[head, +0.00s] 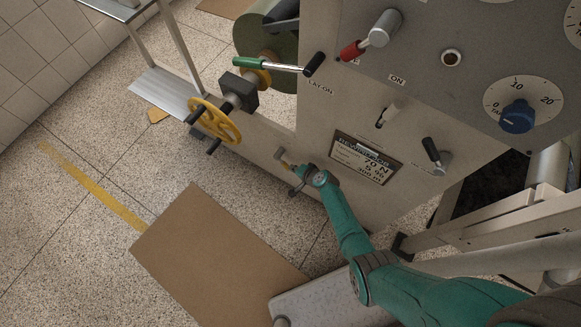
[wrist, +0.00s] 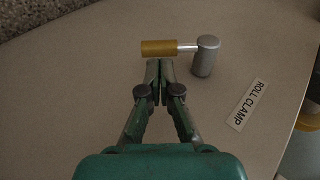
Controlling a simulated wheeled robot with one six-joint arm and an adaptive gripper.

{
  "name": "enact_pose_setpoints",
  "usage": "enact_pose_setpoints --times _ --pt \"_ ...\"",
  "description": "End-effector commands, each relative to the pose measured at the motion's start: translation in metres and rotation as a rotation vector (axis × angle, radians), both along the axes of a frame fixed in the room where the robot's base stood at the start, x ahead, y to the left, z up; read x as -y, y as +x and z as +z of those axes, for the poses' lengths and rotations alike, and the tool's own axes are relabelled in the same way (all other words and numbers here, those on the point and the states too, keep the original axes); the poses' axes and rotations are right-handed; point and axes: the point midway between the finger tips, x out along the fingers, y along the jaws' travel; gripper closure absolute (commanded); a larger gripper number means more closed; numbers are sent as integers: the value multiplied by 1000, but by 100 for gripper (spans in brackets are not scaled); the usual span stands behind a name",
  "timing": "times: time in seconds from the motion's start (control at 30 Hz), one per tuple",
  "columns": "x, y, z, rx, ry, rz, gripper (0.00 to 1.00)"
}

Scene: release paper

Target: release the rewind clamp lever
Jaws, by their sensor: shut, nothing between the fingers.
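A clamp lever with a brass-coloured grip (wrist: 160,48), a short silver rod and a grey round hub (wrist: 207,56) is mounted on the grey machine face. A label (wrist: 246,104) beside it reads "ROLL CLAMP". In the wrist view the grip points left from the hub, roughly level. My gripper (wrist: 160,68) is shut and empty, its tips just below the grip near the rod end; I cannot tell if they touch it. In the head view the lever (head: 280,154) shows small at the panel's lower edge, with my gripper (head: 291,167) right beside it.
A yellow handwheel (head: 216,121) and a green-gripped lever (head: 250,63) sit up and left. The panel carries a red-tipped lever (head: 352,50), a blue knob (head: 517,117) and a data plate (head: 366,160). A brown sheet (head: 212,250) lies on the open floor.

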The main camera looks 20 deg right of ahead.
Motion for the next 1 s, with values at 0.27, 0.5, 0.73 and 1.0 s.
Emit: enact_pose_setpoints --times 0.27,0.5,0.73,1.0 --pt "-6 15 -15 -1 1 0 100" --pt "-7 20 -20 0 -1 -1 100" --pt "-7 20 -20 0 -1 -1 100" --pt "-7 15 -21 -1 0 -2 100"
